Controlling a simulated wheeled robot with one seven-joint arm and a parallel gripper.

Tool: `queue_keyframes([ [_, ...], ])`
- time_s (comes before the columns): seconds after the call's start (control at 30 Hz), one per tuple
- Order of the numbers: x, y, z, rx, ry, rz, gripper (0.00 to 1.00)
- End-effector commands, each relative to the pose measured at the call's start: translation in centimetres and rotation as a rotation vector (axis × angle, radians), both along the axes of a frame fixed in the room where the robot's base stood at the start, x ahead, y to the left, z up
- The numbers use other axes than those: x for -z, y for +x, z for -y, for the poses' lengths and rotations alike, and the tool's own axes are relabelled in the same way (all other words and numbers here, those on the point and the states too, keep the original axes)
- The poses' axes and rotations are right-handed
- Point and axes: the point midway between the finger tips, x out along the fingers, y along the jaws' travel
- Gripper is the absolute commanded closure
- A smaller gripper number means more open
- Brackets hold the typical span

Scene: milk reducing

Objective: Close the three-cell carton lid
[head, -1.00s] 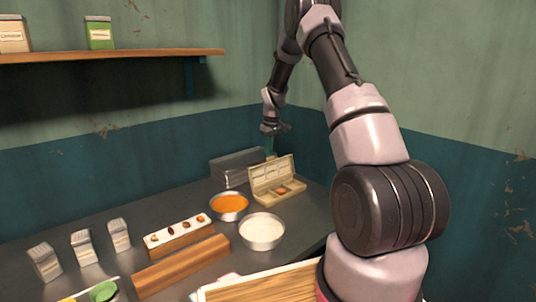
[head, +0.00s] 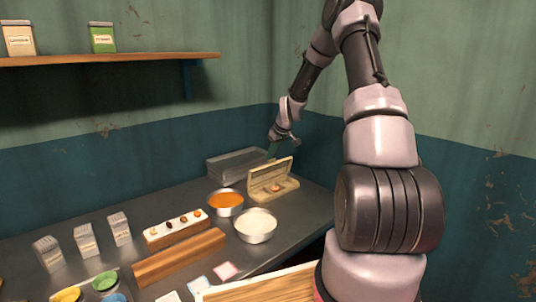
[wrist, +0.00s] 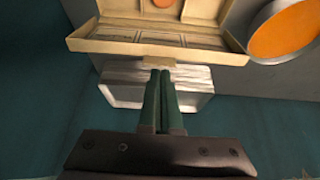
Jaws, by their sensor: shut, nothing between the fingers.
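The three-cell carton (head: 282,192) is a tan box at the back right of the counter. Its lid (head: 270,174) stands raised along the back side, and an orange-brown round item (head: 276,187) shows inside. In the wrist view the lid (wrist: 158,47) lies just past my fingertips, with its edge tab close to them. My gripper (head: 271,152) is behind and above the lid, pointing down. In the wrist view its green fingers (wrist: 160,76) are together and empty. I cannot tell whether they touch the lid.
A grey metal container (head: 232,164) stands behind the carton. A bowl of orange contents (head: 226,203) and a bowl of white contents (head: 256,225) stand in front.

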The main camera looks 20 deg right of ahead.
Motion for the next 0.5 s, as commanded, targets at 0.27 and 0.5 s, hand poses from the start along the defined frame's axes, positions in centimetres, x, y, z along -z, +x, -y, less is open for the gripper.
queue_keyframes([
  [0.27, 0.9, -3.0, 1.3, 0.002, 0.0, -0.003, 1.0],
  [0.5, 1.8, -4.4, 1.8, -0.001, -0.001, -0.002, 1.0],
])
